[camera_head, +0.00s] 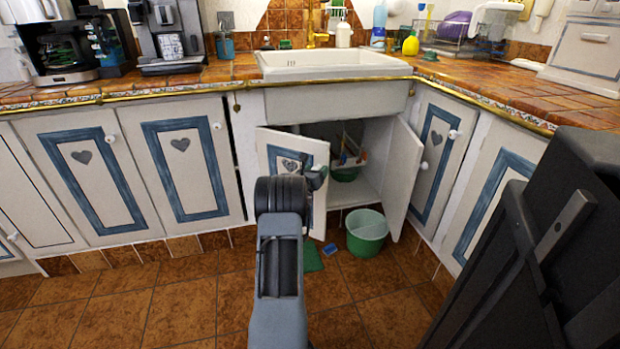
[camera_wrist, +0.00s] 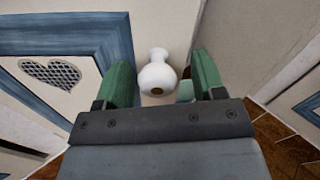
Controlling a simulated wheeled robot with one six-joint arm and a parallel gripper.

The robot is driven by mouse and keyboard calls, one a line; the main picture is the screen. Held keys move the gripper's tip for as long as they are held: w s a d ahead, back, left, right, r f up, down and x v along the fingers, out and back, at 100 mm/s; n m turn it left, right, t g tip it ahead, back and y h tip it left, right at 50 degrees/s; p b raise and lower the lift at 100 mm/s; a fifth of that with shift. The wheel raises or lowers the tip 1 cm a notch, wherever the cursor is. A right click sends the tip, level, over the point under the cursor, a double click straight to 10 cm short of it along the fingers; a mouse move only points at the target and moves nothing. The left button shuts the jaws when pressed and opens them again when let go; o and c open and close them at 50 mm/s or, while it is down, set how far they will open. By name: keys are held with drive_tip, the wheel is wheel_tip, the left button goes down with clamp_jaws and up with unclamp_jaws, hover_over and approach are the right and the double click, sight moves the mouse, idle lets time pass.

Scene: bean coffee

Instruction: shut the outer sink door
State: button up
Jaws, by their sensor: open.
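Two white doors stand open under the sink (camera_head: 335,62). The left sink door (camera_head: 272,142) has a blue frame and a heart cut-out and is swung partly outward. The right sink door (camera_head: 402,175) stands wide open, its plain inner side showing. My gripper (camera_head: 317,178) is at the left door's free edge, largely hidden by my arm. In the wrist view my gripper (camera_wrist: 161,62) has its green fingers spread on both sides of a white round knob (camera_wrist: 157,76) on the left door (camera_wrist: 120,22). I cannot tell whether the fingers touch the knob.
A green bucket (camera_head: 367,232) stands on the floor beside the right door. A small blue item (camera_head: 330,249) and a green cloth (camera_head: 311,258) lie on the tiles. Things in a basket (camera_head: 347,165) sit inside the cabinet. Closed cabinets flank the sink; the floor at left is clear.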

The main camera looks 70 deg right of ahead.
drive_tip(key=w+a+p, duration=0.1)
drive_tip(key=a+p, duration=0.2)
drive_tip(key=a, duration=1)
drive_tip(key=shift+a+p, duration=0.2)
drive_tip(key=shift+p, duration=0.1)
drive_tip(key=shift+w, duration=0.1)
drive_tip(key=shift+r, duration=0.15)
